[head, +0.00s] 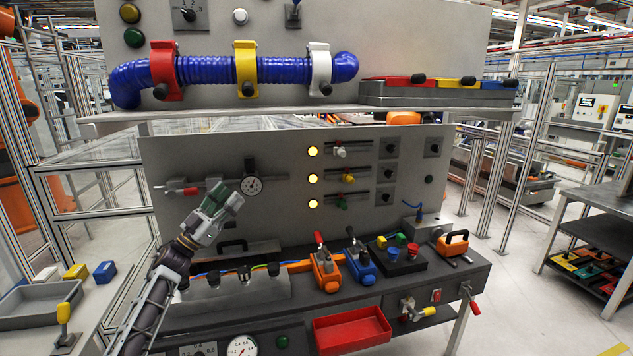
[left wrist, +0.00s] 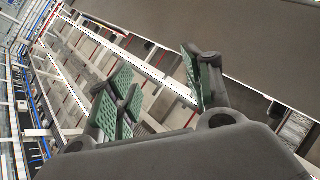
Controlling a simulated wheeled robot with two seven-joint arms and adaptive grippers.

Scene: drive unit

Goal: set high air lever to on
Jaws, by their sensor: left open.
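A lever with a red handle (head: 181,190) sits on a grey pipe with a round gauge (head: 251,185), high on the left of the middle panel. The handle lies about level, along the pipe. I take it for the high air lever; no label can be read. My left gripper (head: 228,198) is open and empty, in front of the panel, a little right of the red handle and below the gauge in the picture. It covers part of the pipe. In the left wrist view its two green-padded fingers (left wrist: 155,82) stand apart with nothing between them; the lever does not show there.
Another valve with a yellow handle (head: 425,313) is on the bench front, near a red handle (head: 474,304). Above, a shelf (head: 300,112) juts out under a blue hose (head: 205,70). The bench holds an orange lever unit (head: 325,272) and a blue one (head: 360,268).

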